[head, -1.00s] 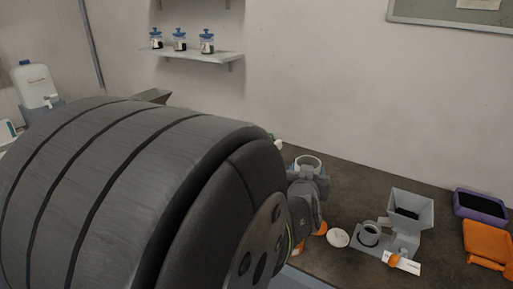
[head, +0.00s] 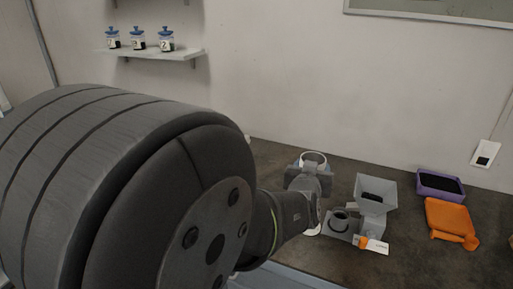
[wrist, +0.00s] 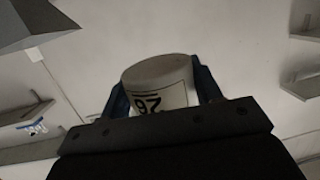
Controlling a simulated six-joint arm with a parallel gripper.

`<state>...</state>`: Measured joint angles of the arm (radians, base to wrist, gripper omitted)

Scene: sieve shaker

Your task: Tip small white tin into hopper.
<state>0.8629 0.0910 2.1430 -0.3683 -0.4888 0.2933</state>
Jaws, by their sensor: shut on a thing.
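The small white tin (head: 313,157) is in my gripper (head: 311,168), held above the bench, left of the hopper. In the head view only its pale rim shows clearly. In the wrist view the tin (wrist: 160,82) sits between two blue fingers, with a number label facing the camera. The tin looks close to upright; its contents are hidden. The hopper (head: 376,188) is a grey square funnel on a grey stand, with something dark inside. My gripper is apart from it.
A grey base with a round cup (head: 340,222) stands in front of the hopper, beside a white card with an orange part (head: 372,244). Jars (head: 137,40) stand on a wall shelf.

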